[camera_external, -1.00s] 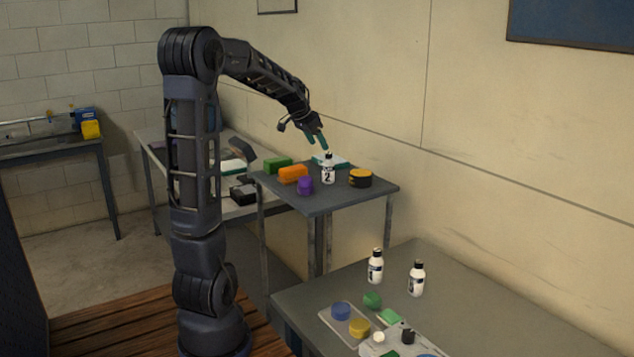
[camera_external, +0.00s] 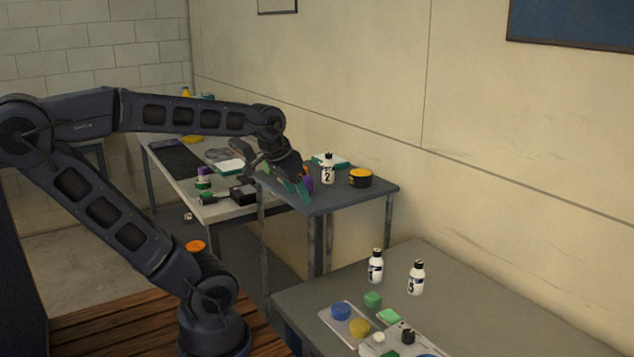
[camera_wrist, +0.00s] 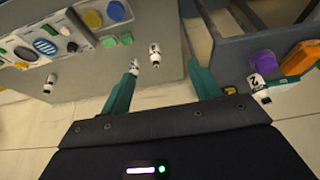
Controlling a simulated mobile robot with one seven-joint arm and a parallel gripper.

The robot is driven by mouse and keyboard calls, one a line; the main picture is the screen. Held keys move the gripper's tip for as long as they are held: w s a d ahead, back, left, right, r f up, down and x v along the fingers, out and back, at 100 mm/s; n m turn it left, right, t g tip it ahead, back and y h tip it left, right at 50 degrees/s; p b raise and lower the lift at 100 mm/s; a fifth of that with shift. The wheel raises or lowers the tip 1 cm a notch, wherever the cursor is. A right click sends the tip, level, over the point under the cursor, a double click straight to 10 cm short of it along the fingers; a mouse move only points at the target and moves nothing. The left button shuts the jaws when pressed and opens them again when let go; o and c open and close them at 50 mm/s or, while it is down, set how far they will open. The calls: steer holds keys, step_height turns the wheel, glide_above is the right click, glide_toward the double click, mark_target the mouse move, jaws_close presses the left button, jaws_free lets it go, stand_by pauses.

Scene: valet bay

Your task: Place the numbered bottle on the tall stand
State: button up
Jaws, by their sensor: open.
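A white bottle marked 2 (camera_external: 328,170) with a black cap stands upright on the tall stand (camera_external: 345,202). Two similar white bottles, the left one (camera_external: 375,266) and the right one (camera_external: 416,279), stand upright on the lower front table. The right one seems to be marked 3. My gripper (camera_external: 303,192) is open and empty at the left front edge of the tall stand, left of bottle 2 and apart from it. In the wrist view, my gripper (camera_wrist: 165,70) shows its two teal fingers spread. A bottle (camera_wrist: 258,90) beside the purple object lies outside them, to the right.
A yellow and black round object (camera_external: 360,178) is right of bottle 2. A purple object (camera_external: 309,180) is partly hidden by my gripper. The front table (camera_external: 450,320) holds a tray of coloured pieces (camera_external: 335,322). A lower cluttered bench (camera_external: 215,212) stands left of the stand.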

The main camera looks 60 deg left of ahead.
steer(key=s, duration=0.1)
steer(key=s+f, duration=0.1)
steer(key=s+d, duration=0.1)
steer(key=shift+s+f, duration=0.1)
steer(key=shift+f, duration=0.2)
